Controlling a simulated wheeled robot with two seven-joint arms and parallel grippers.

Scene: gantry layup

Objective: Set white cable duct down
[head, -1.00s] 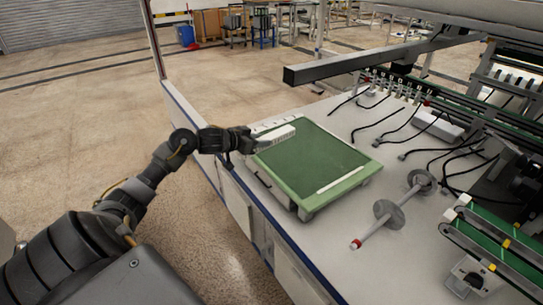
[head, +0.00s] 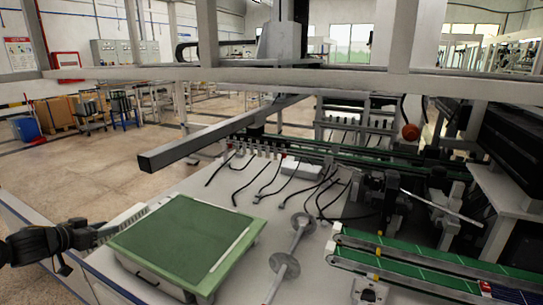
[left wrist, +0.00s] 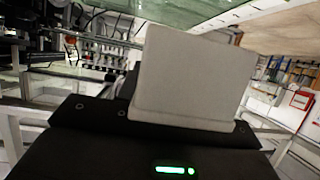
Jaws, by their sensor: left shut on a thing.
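The white cable duct (head: 124,221) is a pale, ribbed bar at the back left edge of the green board in the head view. My left gripper (head: 92,235) is shut on its near end. In the left wrist view a plain pale face of the duct (left wrist: 192,78) stands up from the dark gripper body and hides the fingertips. I cannot tell whether the duct touches the board or hangs just above it. My right gripper is in neither view.
The green board (head: 178,236) lies on the pale table, with a thin white strip (head: 231,249) on it. To its right are a spindle with grey discs (head: 285,264), black cables (head: 270,180), a white box (head: 301,167) and green conveyors (head: 420,262). A dark beam (head: 205,140) overhangs behind.

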